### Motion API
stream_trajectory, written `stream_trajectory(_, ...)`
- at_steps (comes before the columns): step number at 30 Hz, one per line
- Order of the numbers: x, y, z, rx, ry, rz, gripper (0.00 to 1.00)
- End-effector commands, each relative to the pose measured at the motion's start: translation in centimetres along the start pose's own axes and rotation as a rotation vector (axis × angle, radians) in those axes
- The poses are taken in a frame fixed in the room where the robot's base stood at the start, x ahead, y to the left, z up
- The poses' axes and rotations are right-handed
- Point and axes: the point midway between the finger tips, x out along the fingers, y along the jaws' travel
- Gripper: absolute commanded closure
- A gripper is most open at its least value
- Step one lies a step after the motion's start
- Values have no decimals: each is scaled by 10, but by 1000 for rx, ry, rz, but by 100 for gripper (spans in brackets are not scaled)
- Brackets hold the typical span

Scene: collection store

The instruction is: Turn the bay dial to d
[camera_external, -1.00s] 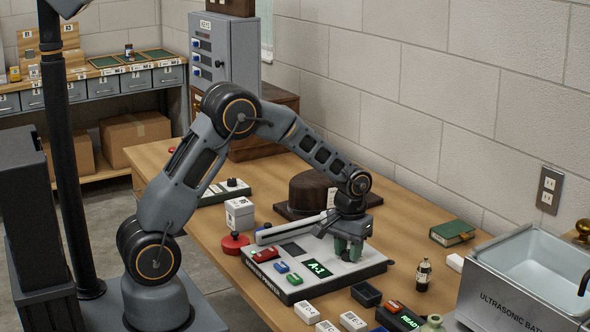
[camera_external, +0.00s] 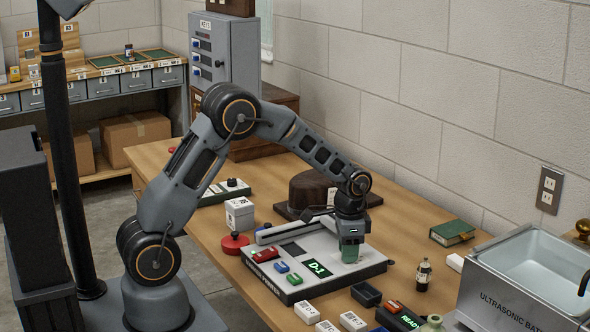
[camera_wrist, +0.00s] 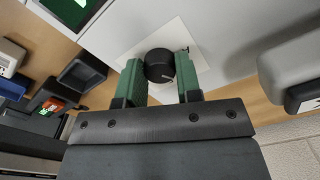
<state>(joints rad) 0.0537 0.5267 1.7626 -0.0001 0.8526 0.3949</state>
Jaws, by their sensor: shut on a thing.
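The bay dial is a round black knob (camera_wrist: 158,65) with a pale pointer line, on a white plate in the wrist view. It is set in the light grey console (camera_external: 375,265) on the table. My gripper (camera_external: 350,253) is down at the console's right part, its green fingers either side of the knob. In the wrist view my gripper (camera_wrist: 159,76) is shut on the dial. The external view hides the knob behind my gripper.
Red, blue and green buttons (camera_external: 281,267) sit on the console left of the display. A small dark tray (camera_external: 366,294), a dark bottle (camera_external: 423,274) and the steel ultrasonic bath (camera_external: 500,300) stand to the right. A brown round object (camera_external: 308,190) is behind.

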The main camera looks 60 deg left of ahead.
Motion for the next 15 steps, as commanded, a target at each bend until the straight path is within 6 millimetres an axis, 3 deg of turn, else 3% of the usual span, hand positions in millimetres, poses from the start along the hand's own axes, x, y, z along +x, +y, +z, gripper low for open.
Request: stream_trajectory(15,-1,0,0,249,1,-1,92)
